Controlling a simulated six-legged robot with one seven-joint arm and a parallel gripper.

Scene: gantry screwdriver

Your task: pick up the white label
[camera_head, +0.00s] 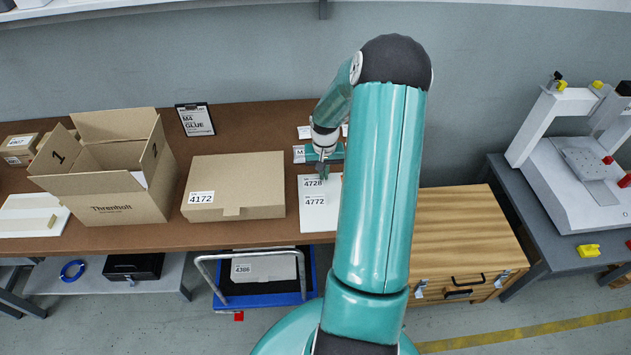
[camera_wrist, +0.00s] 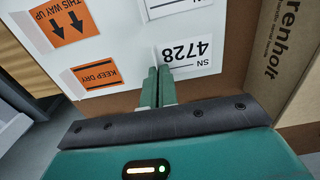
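The white label printed SN 4728 (camera_wrist: 188,52) lies on a pale sheet, just beyond and right of my fingertips in the wrist view. In the head view the 4728 label (camera_head: 313,183) sits above a white 4772 label (camera_head: 315,202) on the same sheet (camera_head: 318,221). My gripper (camera_wrist: 158,72) has its two fingers close together, tips at the label's left edge. It also shows in the head view (camera_head: 322,174), over the sheet's top. I cannot tell whether any label edge is between the fingers.
Orange labels KEEP DRY (camera_wrist: 97,75) and THIS WAY UP (camera_wrist: 66,20) lie left of the fingers. A closed 4172 carton (camera_head: 240,178) and an open carton (camera_head: 115,190) stand left on the brown table (camera_head: 262,133). A clipboard (camera_head: 195,119) stands behind.

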